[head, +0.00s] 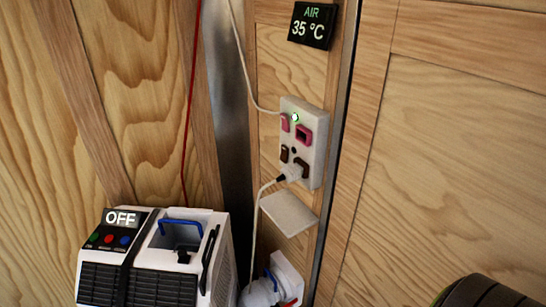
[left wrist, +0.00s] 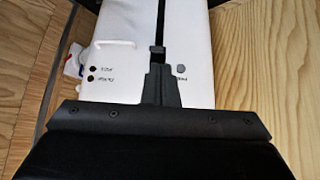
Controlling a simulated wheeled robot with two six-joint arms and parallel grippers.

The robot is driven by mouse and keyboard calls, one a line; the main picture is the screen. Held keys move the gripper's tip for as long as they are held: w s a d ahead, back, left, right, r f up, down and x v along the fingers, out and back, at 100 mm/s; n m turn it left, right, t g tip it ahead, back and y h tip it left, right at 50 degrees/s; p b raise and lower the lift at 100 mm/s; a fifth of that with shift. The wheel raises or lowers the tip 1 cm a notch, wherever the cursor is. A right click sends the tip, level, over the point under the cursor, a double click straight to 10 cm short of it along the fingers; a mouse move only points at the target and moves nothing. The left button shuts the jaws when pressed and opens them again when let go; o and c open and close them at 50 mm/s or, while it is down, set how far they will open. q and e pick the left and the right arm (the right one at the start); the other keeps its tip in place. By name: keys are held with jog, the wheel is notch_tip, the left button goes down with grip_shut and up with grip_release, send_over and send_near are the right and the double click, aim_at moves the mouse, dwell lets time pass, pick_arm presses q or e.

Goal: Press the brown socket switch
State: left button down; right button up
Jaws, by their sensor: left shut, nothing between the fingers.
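A white wall socket panel (head: 316,150) is mounted on the wooden wall in the head view. Its lower half has a small brown switch (head: 284,153) at the left and a brown socket (head: 302,166) beside it. A plug (head: 291,174) with a white cable sits at that lower part and hides some of it. The upper half has a pink switch (head: 285,123) and a pink socket (head: 304,134). My left gripper (left wrist: 157,55) is shut and empty in the left wrist view, in front of a white surface with small labels. Neither gripper shows in the head view.
A white and black unit (head: 150,255) reading "OFF" stands at lower left. A small white shelf (head: 289,213) is below the panel. A dark rounded thing (head: 485,292) is at lower right. A metal post (head: 228,100) stands left of the panel.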

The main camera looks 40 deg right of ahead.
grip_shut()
pick_arm(q)
jog(key=s+a+f+n+g+y, duration=0.1)
jog(key=s+a+f+n, duration=0.15)
jog(key=f, duration=0.45)
jog(key=s+a+f+n+y, duration=0.2)
jog(key=s+f, duration=0.2)
jog(key=f, duration=0.3)
jog(key=s+a+f+n+g+y, duration=0.1)
jog(key=s+a+f+n, duration=0.15)
jog(key=f, duration=0.35)
jog(key=s+d+f+n+g+y, duration=0.1)
jog(key=s+f, duration=0.6)
jog(key=s, duration=0.5)
jog(key=s+f+n+g+y, duration=0.1)
jog(key=s+f, duration=0.6)
jog(key=s, duration=0.5)
jog(key=shift+d, duration=0.35)
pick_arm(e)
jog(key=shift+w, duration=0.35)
pick_arm(q)
jog(key=shift+r, duration=0.1)
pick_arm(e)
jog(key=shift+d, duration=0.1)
